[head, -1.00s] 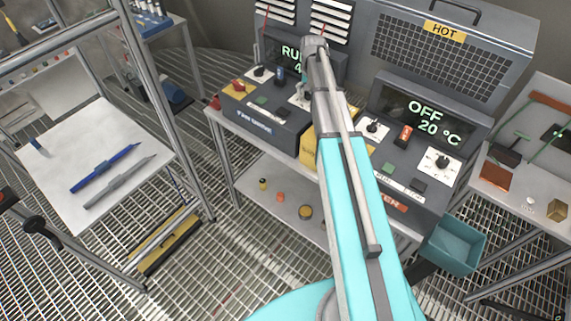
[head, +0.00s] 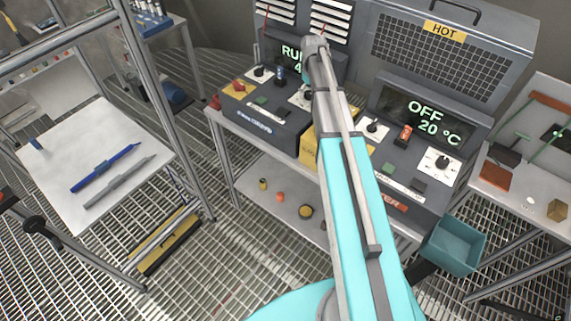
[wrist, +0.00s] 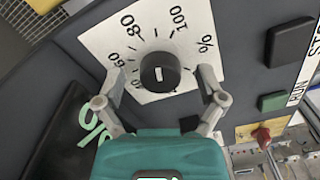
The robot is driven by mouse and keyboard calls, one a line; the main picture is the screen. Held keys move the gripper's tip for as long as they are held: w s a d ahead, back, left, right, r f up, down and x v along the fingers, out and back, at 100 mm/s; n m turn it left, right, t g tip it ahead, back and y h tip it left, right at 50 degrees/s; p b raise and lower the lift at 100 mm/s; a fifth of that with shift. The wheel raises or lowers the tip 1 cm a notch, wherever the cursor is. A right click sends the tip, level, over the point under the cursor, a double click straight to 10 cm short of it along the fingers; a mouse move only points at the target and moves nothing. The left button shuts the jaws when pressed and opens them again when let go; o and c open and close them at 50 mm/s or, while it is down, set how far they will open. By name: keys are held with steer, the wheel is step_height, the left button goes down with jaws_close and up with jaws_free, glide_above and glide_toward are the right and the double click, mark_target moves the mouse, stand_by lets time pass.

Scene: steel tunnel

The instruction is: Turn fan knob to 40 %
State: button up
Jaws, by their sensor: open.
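The fan knob (wrist: 160,73) is a black round knob with a short white mark, on a white percent dial plate (wrist: 101,42) in the wrist view. The numbers 60, 80 and 100 show; the lower dial is partly hidden. My gripper (wrist: 161,76) is open, with one finger on each side of the knob and a visible gap to it. I cannot tell which end of the white mark points. In the head view my arm covers the knob and part of the fan display (head: 293,59), which reads "RU" and a 4; the rest is hidden.
To the right stands the heater unit, its display (head: 422,116) reading "OFF 20 °C". A teal bin (head: 453,245) hangs at the bench's right.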

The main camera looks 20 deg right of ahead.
mark_target(309, 95)
steer(key=n, duration=0.7)
steer(key=shift+d, duration=0.15)
steer(key=shift+r, duration=0.25)
step_height(309, 95, up, 14)
steer(key=p, duration=1.4)
steer(key=s+a+f+m+b, duration=0.1)
steer(key=s+a+f+b, duration=0.2)
steer(key=s, duration=0.1)
steer(key=s+a+f+m+b, duration=0.2)
steer(key=s+a+f+b, duration=0.1)
steer(key=s+f+b, duration=0.1)
steer(key=s+a+f+m+b, duration=0.1)
steer(key=s+a+f+b, duration=0.2)
steer(key=s+a+f, duration=0.1)
steer(key=shift+m, duration=0.3)
steer(key=s+a+f+m+b, duration=0.5)
steer(key=s+a+f+b, duration=0.2)
steer(key=s, duration=0.5)
steer(key=shift+s+f+b, duration=0.4)
steer(key=shift+f+b, duration=0.85)
steer(key=shift+b, duration=0.2)
